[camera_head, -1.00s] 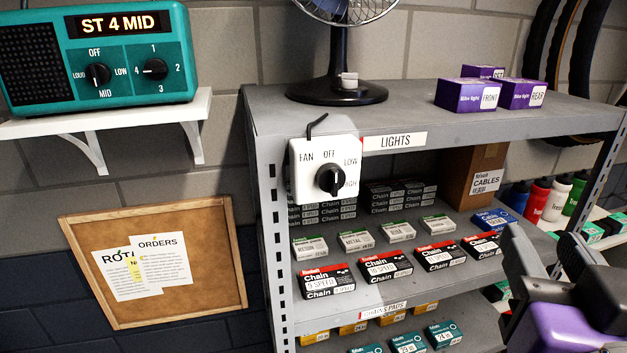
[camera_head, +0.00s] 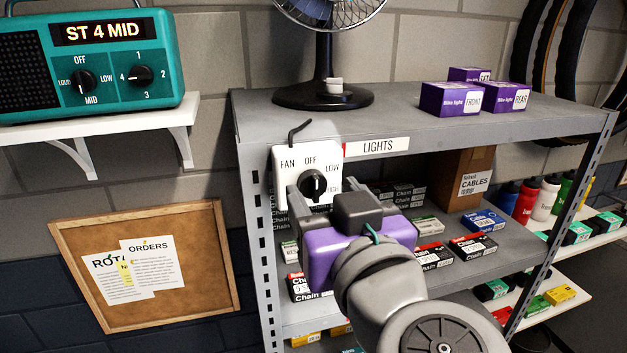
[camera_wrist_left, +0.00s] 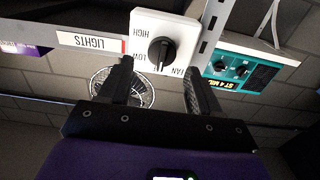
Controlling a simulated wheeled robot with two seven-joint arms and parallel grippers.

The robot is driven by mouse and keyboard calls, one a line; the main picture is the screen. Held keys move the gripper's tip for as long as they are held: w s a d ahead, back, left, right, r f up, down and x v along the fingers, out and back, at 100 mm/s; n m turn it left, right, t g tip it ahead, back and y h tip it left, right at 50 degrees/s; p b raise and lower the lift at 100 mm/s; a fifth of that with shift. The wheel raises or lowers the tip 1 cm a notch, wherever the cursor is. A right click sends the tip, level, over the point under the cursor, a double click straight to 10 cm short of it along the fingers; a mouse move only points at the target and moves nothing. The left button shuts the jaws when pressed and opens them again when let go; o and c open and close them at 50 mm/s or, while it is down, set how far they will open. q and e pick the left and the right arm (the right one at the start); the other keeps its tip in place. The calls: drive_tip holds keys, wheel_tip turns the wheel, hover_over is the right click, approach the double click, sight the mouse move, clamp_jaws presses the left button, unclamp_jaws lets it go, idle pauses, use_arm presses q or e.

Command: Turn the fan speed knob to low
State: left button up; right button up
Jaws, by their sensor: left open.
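The fan speed knob (camera_head: 312,186) is a black dial on a white switch plate (camera_head: 291,163) at the shelf's left front corner. The plate reads FAN, OFF, LOW and HIGH. The knob's grip bar stands roughly upright, in line with OFF; its exact mark is too small to read. My left gripper (camera_head: 318,192) is open in front of the plate, its fingers on either side of the knob in the picture; contact cannot be told. In the left wrist view the knob (camera_wrist_left: 161,51) shows upside down beyond the open fingers (camera_wrist_left: 160,75). My right gripper is out of view.
A desk fan (camera_head: 323,92) stands on the shelf top (camera_head: 400,118) near purple light boxes (camera_head: 450,99). Chain boxes (camera_head: 472,245) fill the lower shelf. A teal radio (camera_head: 90,60) sits on a white wall shelf (camera_head: 110,128) at left, above a corkboard (camera_head: 205,270).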

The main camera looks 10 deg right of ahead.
sight(314, 186)
use_arm(q)
drive_tip(key=shift+w+a, duration=0.1)
drive_tip(key=shift+w, duration=1.35)
drive_tip(key=c, duration=1)
